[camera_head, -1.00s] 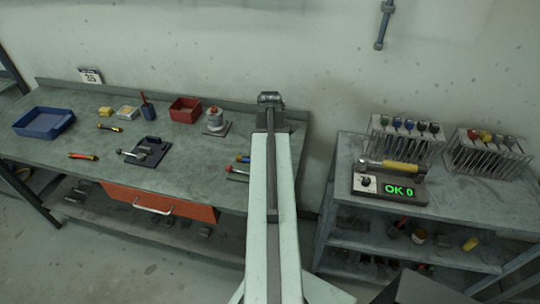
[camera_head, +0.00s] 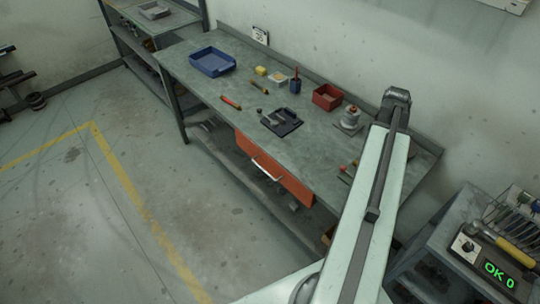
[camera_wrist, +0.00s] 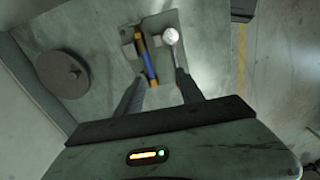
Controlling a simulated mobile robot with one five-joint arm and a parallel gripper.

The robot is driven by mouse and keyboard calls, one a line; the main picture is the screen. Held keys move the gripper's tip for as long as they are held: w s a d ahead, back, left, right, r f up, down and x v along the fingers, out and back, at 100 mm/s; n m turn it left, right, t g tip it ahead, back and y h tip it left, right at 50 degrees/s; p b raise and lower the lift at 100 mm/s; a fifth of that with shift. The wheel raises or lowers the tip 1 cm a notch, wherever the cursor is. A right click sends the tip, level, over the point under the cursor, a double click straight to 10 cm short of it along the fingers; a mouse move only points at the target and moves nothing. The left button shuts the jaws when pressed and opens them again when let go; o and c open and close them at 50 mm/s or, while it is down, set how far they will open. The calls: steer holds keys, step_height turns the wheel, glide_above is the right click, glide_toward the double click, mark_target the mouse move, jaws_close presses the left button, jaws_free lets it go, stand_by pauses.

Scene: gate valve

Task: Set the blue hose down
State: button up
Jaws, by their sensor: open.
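No blue hose can be made out for certain in either view. In the wrist view, a slim blue and yellow-orange piece (camera_wrist: 149,65) lies beyond the fingertips; I cannot tell whether it is a tool or a hose. Beside it is a pale round knob (camera_wrist: 171,36) on a dark plate. My gripper (camera_wrist: 161,80) is open, with its dark fingers apart and nothing visibly held between them. In the head view my arm hides part of the bench, and the gripper itself is hidden.
The grey workbench (camera_head: 205,85) carries a blue tray (camera_head: 212,62), a red bin (camera_head: 327,97), a dark plate with a metal part (camera_head: 281,122) and small tools. A cart with an "OK 0" display (camera_head: 500,274) stands at the lower right. The floor (camera_head: 90,230) at left is open.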

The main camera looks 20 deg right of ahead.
steer(key=w+a+m, duration=0.1)
steer(key=w+a, duration=0.6)
steer(key=a, duration=0.5)
steer(key=w+a, duration=0.7)
steer(key=a, duration=0.4)
steer(key=w+a+m, duration=0.2)
steer(key=a, duration=1.9)
steer(key=shift+a, duration=0.4)
